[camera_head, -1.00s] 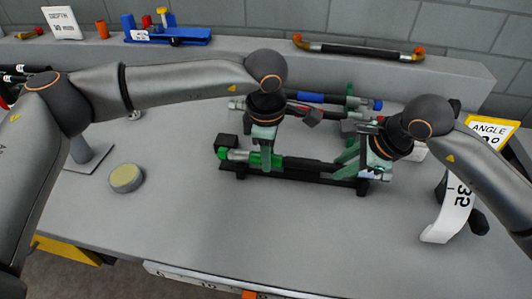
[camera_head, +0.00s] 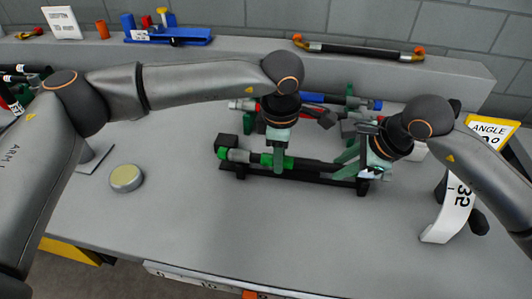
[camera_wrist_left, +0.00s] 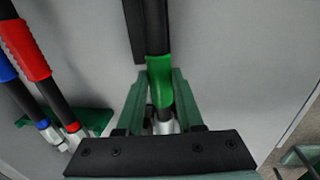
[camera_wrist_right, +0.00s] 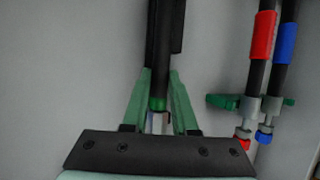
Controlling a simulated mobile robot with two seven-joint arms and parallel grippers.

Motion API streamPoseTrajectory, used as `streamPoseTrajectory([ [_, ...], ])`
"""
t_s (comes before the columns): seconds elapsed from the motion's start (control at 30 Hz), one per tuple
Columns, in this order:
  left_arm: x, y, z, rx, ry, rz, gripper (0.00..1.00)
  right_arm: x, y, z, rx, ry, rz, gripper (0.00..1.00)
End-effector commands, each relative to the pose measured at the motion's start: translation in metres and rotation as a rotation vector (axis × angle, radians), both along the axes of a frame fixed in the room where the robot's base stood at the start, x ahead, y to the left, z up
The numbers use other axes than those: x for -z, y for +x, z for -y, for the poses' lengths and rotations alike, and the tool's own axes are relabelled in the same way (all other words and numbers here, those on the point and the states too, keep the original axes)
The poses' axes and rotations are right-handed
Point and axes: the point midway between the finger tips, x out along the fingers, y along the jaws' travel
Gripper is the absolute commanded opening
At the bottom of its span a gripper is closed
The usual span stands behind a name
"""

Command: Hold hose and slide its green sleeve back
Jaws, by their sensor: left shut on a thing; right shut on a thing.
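A black hose (camera_head: 315,165) lies along a low dark rack (camera_head: 300,177) near the middle of the table. Its green sleeve (camera_head: 266,159) sits around the hose near the left end, and a grey metal fitting (camera_head: 238,155) is bare left of it. My left gripper (camera_head: 278,163) is shut on the green sleeve, which shows between its fingers in the left wrist view (camera_wrist_left: 159,82). My right gripper (camera_head: 364,165) is shut on the hose near its right end. In the right wrist view its fingers (camera_wrist_right: 160,98) flank the hose above a metal fitting.
Behind lie a hose with a blue sleeve (camera_head: 312,98) and one with a red sleeve, partly hidden by my left gripper; the red sleeve shows in the right wrist view (camera_wrist_right: 263,36). A round yellowish-topped puck (camera_head: 126,178) stands left. The front table is clear.

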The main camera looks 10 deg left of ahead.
Motion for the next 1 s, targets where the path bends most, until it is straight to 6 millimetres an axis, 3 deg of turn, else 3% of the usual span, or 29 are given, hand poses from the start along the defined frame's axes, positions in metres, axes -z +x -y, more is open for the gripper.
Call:
streamPoseTrajectory([
  [1.0, -0.001, 0.0, 0.028, 0.002, -0.008, 0.002, 0.0, 0.0, -0.001, -0.002, -0.004, 0.004, -0.001, 0.0],
])
